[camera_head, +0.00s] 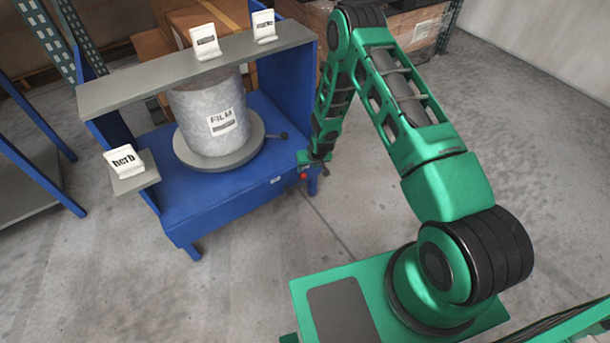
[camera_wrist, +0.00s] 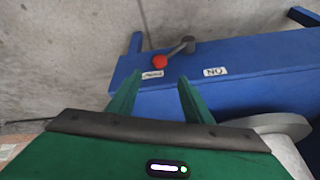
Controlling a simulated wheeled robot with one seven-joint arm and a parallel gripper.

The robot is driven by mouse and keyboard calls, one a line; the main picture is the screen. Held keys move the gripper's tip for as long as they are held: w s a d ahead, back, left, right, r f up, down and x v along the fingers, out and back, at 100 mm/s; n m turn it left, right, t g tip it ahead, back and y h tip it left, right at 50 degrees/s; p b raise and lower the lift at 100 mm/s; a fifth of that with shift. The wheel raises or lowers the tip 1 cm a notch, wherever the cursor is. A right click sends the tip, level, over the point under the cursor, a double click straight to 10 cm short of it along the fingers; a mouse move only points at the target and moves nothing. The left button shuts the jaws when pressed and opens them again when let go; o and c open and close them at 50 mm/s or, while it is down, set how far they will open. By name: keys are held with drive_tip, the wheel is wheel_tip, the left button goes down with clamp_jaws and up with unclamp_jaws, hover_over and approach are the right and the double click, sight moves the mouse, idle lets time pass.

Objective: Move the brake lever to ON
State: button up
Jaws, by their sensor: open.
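The brake lever has a red knob (camera_wrist: 159,62) on a short grey arm (camera_wrist: 176,50), mounted at the edge of the blue stand (camera_wrist: 240,70). In the wrist view the knob points left, by a small white label (camera_wrist: 152,75) too blurred to read. A second label (camera_wrist: 215,72), upside down, appears to read ON and lies to the right, away from the knob. My gripper (camera_wrist: 160,78) is open and empty, with the knob showing between and beyond its fingertips. In the head view my gripper (camera_head: 312,164) is at the stand's near right corner, partly hiding the lever.
On the stand, a grey drum labelled FILM (camera_head: 210,115) sits on a round plate (camera_head: 182,150) with a dark-knobbed handle (camera_head: 284,136). A grey shelf (camera_head: 130,80) carries two label cards; a herb card (camera_head: 125,162) stands left. The floor in front is clear.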

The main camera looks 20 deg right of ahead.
sight(304, 174)
drive_tip(key=x, duration=1)
drive_tip(key=shift+f, duration=0.15)
clamp_jaws()
drive_tip(key=shift+d, duration=0.15)
